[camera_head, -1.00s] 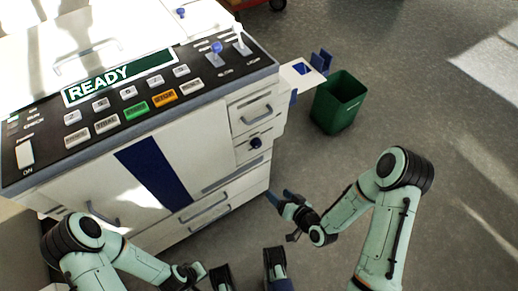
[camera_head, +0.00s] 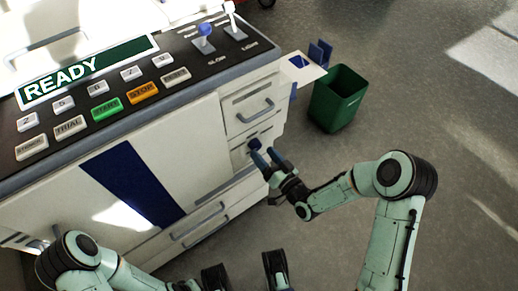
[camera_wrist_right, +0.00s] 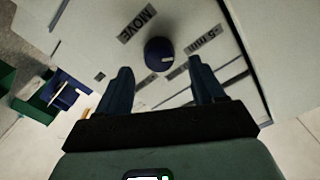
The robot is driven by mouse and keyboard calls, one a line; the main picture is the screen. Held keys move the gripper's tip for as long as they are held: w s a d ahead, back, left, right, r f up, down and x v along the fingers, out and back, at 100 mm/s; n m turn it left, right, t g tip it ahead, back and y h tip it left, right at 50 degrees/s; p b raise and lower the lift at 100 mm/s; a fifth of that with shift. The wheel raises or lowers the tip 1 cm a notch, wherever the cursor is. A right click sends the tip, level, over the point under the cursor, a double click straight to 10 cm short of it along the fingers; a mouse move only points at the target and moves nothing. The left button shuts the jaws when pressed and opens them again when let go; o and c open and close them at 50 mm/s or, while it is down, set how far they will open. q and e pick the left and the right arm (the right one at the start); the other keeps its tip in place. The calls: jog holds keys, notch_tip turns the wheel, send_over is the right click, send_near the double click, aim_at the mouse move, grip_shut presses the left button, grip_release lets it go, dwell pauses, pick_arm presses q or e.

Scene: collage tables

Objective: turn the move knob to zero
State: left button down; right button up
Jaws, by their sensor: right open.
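The move knob (camera_head: 254,144) is a dark blue round knob on the machine's white front, below a drawer handle. In the right wrist view the knob (camera_wrist_right: 159,52) has a pale mark toward its lower right edge. A "MOVE" label and a "5 mm" label lie beside it; another label is too small to read. My right gripper (camera_head: 268,159) is open just in front of the knob; its fingers (camera_wrist_right: 163,88) are apart, and the knob appears beyond their tips, between them. My left arm (camera_head: 78,250) is low at the left; its gripper's opening is unclear.
The white machine (camera_head: 195,145) shows "READY" on its display (camera_head: 85,72), above several buttons. A drawer handle (camera_head: 255,110) sticks out above the knob. A green bin (camera_head: 338,98) stands on the floor at right. Open floor lies right of the machine.

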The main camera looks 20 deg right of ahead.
aim_at(258, 148)
jog(key=shift+b+x, duration=0.3)
jog(key=shift+x, duration=1.45)
pick_arm(q)
jog(key=shift+s+a+f+g, duration=0.1)
jog(key=shift+s+f+g, duration=0.3)
jog(key=shift+s, duration=0.45)
jog(key=shift+f, duration=0.1)
pick_arm(e)
jog(key=c, duration=1)
jog(key=shift+c, duration=0.2)
